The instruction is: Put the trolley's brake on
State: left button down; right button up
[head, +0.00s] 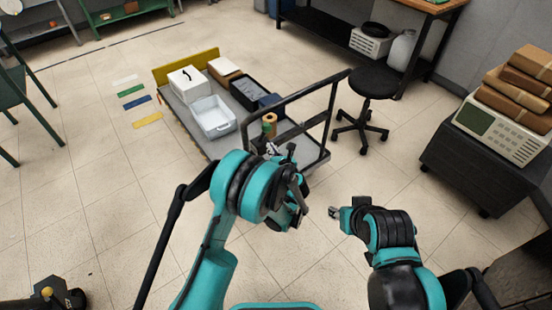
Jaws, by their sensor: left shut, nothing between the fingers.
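The trolley (329,112) is a flat grey platform cart with a dark tubular handle frame at its near right end and a yellow board (186,66) at its far end. It stands on the tiled floor ahead of me. My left gripper (271,150) is shut and empty, in front of the trolley's near end in the picture. My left arm hides part of that end, and I cannot make out the brake or its position. My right gripper (333,212) is over bare floor, right of my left arm and apart from the trolley. Its jaws are too small to read.
The trolley carries a white box (187,82), a clear bin (214,117), a black tray (248,92) and other items. A black stool (374,82) stands close to its right. A dark cabinet (470,165) is farther right. Coloured floor strips (147,120) lie left; floor there is free.

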aim_at(264, 135)
pick_arm(q)
jog(key=w, duration=0.1)
jog(key=w+r, duration=0.2)
jog(key=shift+w+a+b, duration=0.2)
jog(key=shift+a+b, duration=0.05)
jog(key=shift+b, duration=0.15)
